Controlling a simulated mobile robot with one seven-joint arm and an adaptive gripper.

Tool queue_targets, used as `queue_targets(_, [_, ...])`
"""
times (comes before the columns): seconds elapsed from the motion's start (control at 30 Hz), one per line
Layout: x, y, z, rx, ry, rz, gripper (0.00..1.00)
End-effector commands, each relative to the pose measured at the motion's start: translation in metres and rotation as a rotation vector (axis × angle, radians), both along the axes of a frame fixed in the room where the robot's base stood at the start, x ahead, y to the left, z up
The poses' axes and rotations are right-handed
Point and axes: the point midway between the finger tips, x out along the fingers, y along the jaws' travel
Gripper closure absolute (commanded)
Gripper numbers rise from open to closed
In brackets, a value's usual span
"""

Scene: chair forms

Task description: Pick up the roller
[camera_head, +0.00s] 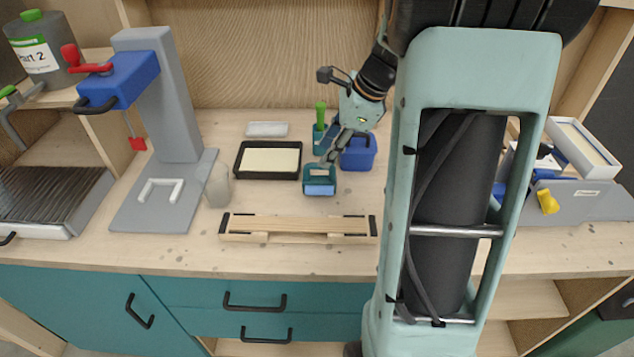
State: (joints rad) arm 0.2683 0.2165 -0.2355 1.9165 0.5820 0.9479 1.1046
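A small teal, frame-shaped piece with a light blue bar or cylinder along its front (319,189) is on the workbench right of the black tray; it looks like the roller, but it is small in view. My gripper (327,161) reaches down from the upper right, with its fingertips at the back upper edge of this piece. I cannot tell whether the fingers touch it or how far apart they are. The black tray (238,160) holds a pale yellow sheet or fill.
A green-handled tool (320,112) stands in a teal holder behind my gripper. A blue container (358,153) is close on the right. A wooden form (298,227) lies in front. A grey press (160,110) with a blue head stands left. My arm blocks the right-centre.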

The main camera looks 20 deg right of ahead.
Motion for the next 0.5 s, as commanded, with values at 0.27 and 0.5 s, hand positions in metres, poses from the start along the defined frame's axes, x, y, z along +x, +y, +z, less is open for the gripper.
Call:
queue_targets(0.27, [0.007,0.005,-0.024,-0.002,0.001,0.001,0.67])
queue_targets(0.5, [0.016,0.012,-0.058,-0.003,0.001,0.002,0.67])
